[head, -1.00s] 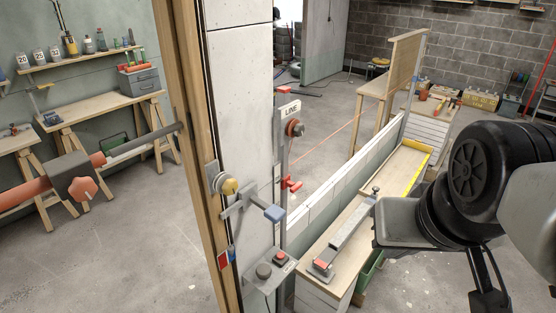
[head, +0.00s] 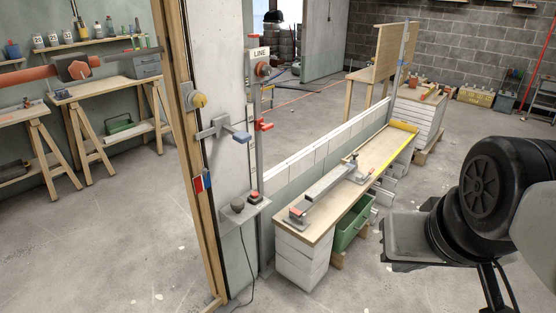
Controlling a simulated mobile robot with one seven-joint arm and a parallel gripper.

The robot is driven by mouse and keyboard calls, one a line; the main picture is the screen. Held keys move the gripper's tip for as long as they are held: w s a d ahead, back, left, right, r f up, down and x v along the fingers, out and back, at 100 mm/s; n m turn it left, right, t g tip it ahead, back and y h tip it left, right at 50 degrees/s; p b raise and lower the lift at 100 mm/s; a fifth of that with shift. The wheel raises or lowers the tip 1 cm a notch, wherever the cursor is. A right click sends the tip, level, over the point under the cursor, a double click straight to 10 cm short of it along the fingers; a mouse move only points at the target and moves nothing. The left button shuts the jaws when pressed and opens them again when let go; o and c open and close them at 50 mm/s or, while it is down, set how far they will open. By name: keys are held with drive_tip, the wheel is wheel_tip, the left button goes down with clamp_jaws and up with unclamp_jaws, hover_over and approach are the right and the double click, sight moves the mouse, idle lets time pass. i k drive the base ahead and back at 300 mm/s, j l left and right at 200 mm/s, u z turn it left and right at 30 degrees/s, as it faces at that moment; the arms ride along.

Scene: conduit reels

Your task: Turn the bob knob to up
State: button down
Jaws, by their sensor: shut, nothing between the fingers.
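A round yellow knob (head: 198,100) is on a grey mount on the wooden post at centre left. Lower down, a metal bracket (head: 232,217) carries a dark round knob (head: 237,205) and a red button (head: 254,196). No readable label shows which knob is the bob knob. My gripper (head: 402,262) is at the lower right, well apart from all of these. It is shut and empty; its fingertips are not clear.
A post marked LINE (head: 260,54) carries a red-brown reel and a red handle (head: 264,126). A bench (head: 300,235) with a metal bar stands between the panel and my arm. An orange tube with a star knob (head: 78,70) is upper left. The front floor is clear.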

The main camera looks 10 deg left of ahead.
sight(196, 99)
drive_tip(key=k+l, duration=0.1)
drive_tip(key=u, duration=0.45)
drive_tip(key=k+u, duration=0.15)
drive_tip(key=u, duration=0.8)
drive_tip(key=k+j+u, duration=0.1)
drive_tip(key=u, duration=0.4)
drive_tip(key=i+l+z, duration=0.35)
drive_tip(key=i+l, duration=0.3)
drive_tip(key=l, duration=0.15)
drive_tip(key=i+z, duration=0.25)
drive_tip(key=i, duration=0.25)
